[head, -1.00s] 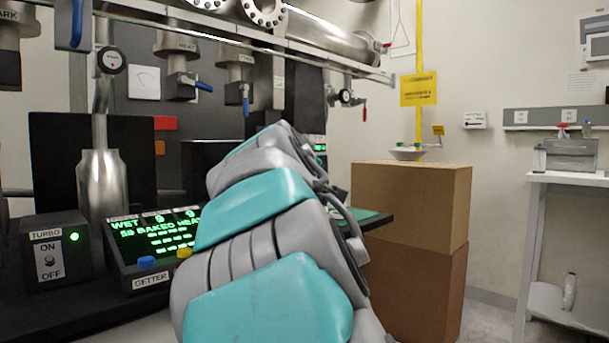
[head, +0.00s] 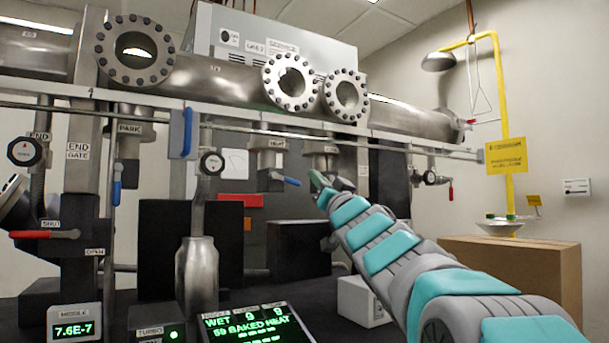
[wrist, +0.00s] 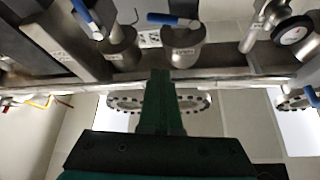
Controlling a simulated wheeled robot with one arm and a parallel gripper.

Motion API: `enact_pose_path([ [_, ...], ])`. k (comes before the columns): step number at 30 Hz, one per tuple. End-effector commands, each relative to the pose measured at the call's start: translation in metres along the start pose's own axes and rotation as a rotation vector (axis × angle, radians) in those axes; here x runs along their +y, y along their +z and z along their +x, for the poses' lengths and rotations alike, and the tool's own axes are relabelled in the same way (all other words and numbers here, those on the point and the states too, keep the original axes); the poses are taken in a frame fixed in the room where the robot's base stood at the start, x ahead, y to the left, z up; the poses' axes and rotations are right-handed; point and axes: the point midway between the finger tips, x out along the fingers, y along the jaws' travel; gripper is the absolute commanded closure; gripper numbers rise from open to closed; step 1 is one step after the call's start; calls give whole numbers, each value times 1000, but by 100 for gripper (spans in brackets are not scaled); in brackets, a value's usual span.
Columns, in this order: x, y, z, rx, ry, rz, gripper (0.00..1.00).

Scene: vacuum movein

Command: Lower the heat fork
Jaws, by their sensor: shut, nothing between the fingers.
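The heat fork is a metal port labelled HEAT (head: 277,143) under the long pipe, with a blue lever handle (head: 292,181) pointing right and slightly down. In the wrist view, which looks upside down, its blue handle (wrist: 170,19) and port (wrist: 184,50) are above the fingertips. My gripper (head: 318,182) is raised just right of that handle, in front of the neighbouring port (head: 331,149). The wrist view shows my gripper (wrist: 160,85) shut and empty, its green fingers together. I see no contact with the handle. The neighbouring port's handle is hidden in the head view.
A red-handled lever (head: 45,234) is at the left and another red handle (head: 451,190) hangs to the right. A metal bottle (head: 196,275) and a green-lit getter panel (head: 245,325) stand below. A cardboard box (head: 530,265) is at the right.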

Motion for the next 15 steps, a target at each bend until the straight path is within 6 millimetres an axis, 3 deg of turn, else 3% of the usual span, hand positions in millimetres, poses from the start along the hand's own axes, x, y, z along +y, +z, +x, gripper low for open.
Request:
enact_pose_path([
  [15, 1, -1, 61, -1, 2, -3, 100],
])
